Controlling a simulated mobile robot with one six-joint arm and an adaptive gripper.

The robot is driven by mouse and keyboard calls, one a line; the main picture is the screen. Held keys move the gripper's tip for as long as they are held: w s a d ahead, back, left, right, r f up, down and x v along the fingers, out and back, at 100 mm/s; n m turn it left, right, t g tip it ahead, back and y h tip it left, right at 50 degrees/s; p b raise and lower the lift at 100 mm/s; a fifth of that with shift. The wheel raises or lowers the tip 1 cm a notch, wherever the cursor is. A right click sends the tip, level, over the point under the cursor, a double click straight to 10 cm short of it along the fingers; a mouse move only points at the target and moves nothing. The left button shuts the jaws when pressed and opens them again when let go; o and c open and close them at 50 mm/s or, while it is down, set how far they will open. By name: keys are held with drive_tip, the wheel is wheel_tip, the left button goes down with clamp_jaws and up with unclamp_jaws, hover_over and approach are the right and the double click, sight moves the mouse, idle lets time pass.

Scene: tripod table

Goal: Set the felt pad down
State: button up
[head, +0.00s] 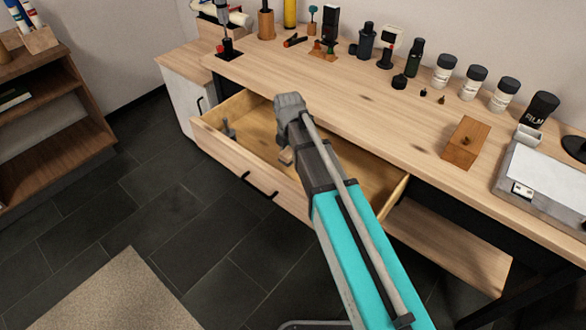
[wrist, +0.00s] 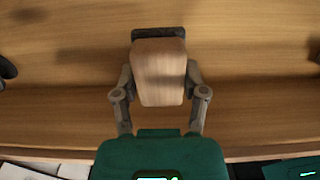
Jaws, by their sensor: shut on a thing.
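The felt pad (wrist: 158,85) is a wood-topped block with a dark layer showing at its far end. My gripper (wrist: 158,74) is shut on it, one finger on each side, in the wrist view. Below it in that view is a brown wooden surface; I cannot tell whether the pad touches it. In the head view my arm reaches over the open drawer (head: 215,142) of the workbench (head: 340,110). My gripper's fingers are hidden there behind my wrist. A small light wooden piece beside my arm over the drawer may be the pad.
A grey upright item (head: 228,128) is at the drawer's left end. Bottles and jars (head: 444,72) line the bench's back. A wooden block (head: 465,142) and a silver box (head: 545,180) stand at the right. The bench middle is mostly clear. A shelf (head: 40,100) stands at left.

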sight(289, 170)
drive_tip(key=shift+f+b, duration=0.4)
drive_tip(key=shift+f, duration=0.3)
drive_tip(key=shift+f+b, duration=1.85)
drive_tip(key=shift+b, duration=0.05)
drive_tip(key=shift+f, duration=0.15)
drive_tip(key=o, duration=1.1)
drive_tip(key=shift+r, duration=0.2)
wheel_tip(289, 170, up, 12)
drive_tip(key=p, duration=1.2)
